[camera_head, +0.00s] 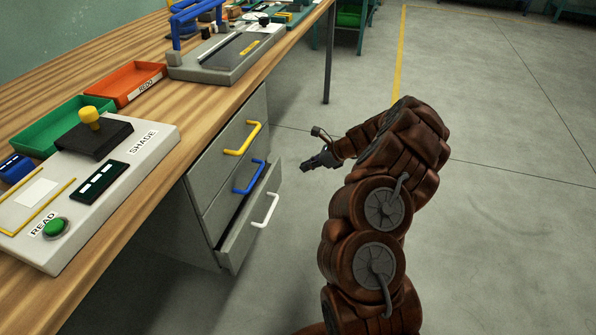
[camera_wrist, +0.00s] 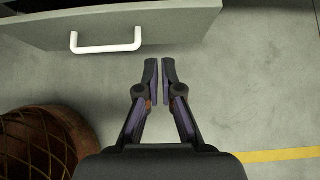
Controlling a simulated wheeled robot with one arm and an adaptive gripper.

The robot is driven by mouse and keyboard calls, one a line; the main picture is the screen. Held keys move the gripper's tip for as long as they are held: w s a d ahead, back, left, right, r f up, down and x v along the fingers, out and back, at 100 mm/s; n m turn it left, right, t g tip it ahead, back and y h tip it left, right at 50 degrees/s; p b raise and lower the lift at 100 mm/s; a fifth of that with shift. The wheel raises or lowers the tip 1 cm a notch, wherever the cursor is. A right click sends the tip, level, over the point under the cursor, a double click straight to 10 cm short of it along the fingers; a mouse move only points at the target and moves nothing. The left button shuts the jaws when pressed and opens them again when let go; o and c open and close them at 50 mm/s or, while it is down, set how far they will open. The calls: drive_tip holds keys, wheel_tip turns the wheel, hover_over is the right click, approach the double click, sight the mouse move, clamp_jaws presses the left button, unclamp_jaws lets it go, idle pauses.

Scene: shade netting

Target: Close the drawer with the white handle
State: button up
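The drawer with the white handle (camera_head: 265,210) is the bottom one of three under the workbench. Its grey front (camera_head: 240,235) stands out from the cabinet, so it is partly open. In the wrist view the white handle (camera_wrist: 106,42) is at the upper left on the drawer front (camera_wrist: 180,22). My gripper (camera_wrist: 159,64) points toward the drawer front, to the right of the handle, with its fingertips close together and a narrow gap between them. It holds nothing. In the head view my gripper (camera_head: 318,162) is in front of the drawers and apart from them.
Drawers with a yellow handle (camera_head: 243,138) and a blue handle (camera_head: 250,178) sit above and look shut. The wooden workbench (camera_head: 190,105) carries a READ/SHADE panel (camera_head: 85,200), a green tray (camera_head: 35,135) and a red tray (camera_head: 125,82). Clear floor (camera_head: 500,200) lies to the right.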

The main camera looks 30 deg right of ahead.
drive_tip(key=o, duration=0.6)
drive_tip(key=s+a+f+m+y+b, duration=0.1)
drive_tip(key=a+f+b, duration=0.1)
drive_tip(key=f, duration=0.1)
drive_tip(key=s+a+f+m+y+b, duration=0.1)
drive_tip(key=a+f+m+b, duration=0.1)
drive_tip(key=s+a+f+m+y+b, duration=0.1)
drive_tip(key=s+a+f+b, duration=0.1)
drive_tip(key=f, duration=0.1)
drive_tip(key=shift+f, duration=0.3)
drive_tip(key=shift+c, duration=0.2)
drive_tip(key=m+t+y+b, duration=0.4)
drive_tip(key=m+t+b, duration=0.3)
drive_tip(key=m+b, duration=0.6)
approach(270, 210)
drive_tip(key=w+a+f+p, duration=0.1)
drive_tip(key=w+a+p, duration=0.1)
drive_tip(key=shift+m, duration=0.5)
drive_tip(key=shift+r+b+x, duration=0.15)
drive_tip(key=shift+b+x, duration=0.8)
drive_tip(key=shift+x, duration=0.85)
drive_tip(key=shift+r+b+x, duration=0.2)
drive_tip(key=shift+b+x, duration=0.7)
drive_tip(key=shift+x, duration=0.9)
clamp_jaws()
